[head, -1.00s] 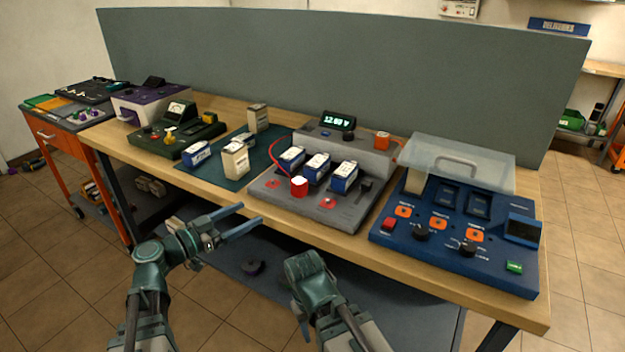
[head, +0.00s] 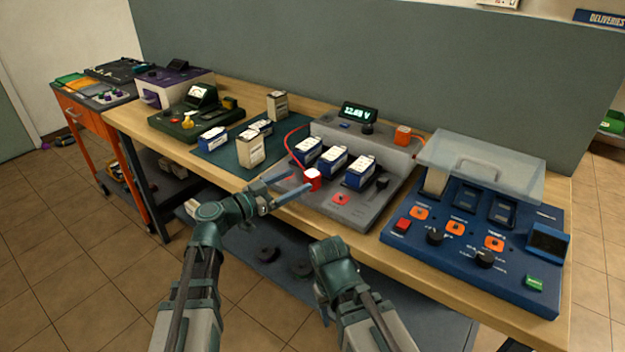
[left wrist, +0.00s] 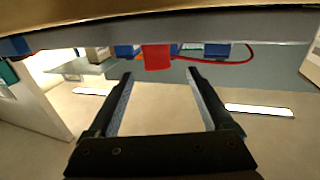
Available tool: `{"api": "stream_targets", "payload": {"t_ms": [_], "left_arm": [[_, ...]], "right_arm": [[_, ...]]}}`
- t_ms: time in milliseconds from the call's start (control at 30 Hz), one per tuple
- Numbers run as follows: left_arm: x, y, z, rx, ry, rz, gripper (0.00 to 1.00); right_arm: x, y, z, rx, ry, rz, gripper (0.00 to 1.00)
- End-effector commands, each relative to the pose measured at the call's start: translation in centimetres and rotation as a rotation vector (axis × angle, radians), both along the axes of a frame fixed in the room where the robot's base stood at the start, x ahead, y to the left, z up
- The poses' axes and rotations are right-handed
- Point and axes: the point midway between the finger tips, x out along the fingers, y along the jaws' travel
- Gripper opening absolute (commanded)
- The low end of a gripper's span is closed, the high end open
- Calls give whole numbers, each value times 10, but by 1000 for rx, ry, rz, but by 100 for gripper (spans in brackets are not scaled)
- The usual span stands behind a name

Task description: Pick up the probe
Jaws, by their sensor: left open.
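The probe, a red cylinder with a pale top (head: 312,179), stands at the front left of the grey tester (head: 375,212), and a red cable beside it arcs up to the tester. My left gripper (head: 300,181) is open and empty, its fingertips close to the probe. In the left wrist view, the red probe (left wrist: 157,57) lies just beyond and between the two open fingertips (left wrist: 159,73). I cannot tell whether a finger touches it. My right gripper (head: 325,305) hangs low in front of the bench, and its jaws do not show clearly.
Several blue batteries (head: 333,160) sit on the tester. A cream battery (head: 250,149) and others stand on the green mat (head: 215,157). A blue panel with a clear lid (head: 480,165) is at right. A green meter (head: 200,115) is at left.

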Motion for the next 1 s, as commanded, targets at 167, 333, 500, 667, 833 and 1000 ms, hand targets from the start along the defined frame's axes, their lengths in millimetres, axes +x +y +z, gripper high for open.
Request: {"api": "stream_targets", "payload": {"t_ms": [167, 333, 500, 667, 833, 1000], "left_arm": [[7, -9, 0, 0, 0, -1, 85], [7, -10, 0, 0, 0, 0, 85], [15, -22, 0, 0, 0, -2, 85], [29, -41, -1, 0, 0, -3, 85], [37, -52, -1, 0, 0, -1, 85], [37, -52, -1, 0, 0, 0, 85]], "right_arm": [[0, 0, 0, 0, 0, 0, 50], [0, 0, 0, 0, 0, 0, 50], [0, 0, 0, 0, 0, 0, 50], [0, 0, -1, 0, 0, 0, 50], [0, 0, -1, 0, 0, 0, 50], [0, 0, -1, 0, 0, 0, 50]]}}
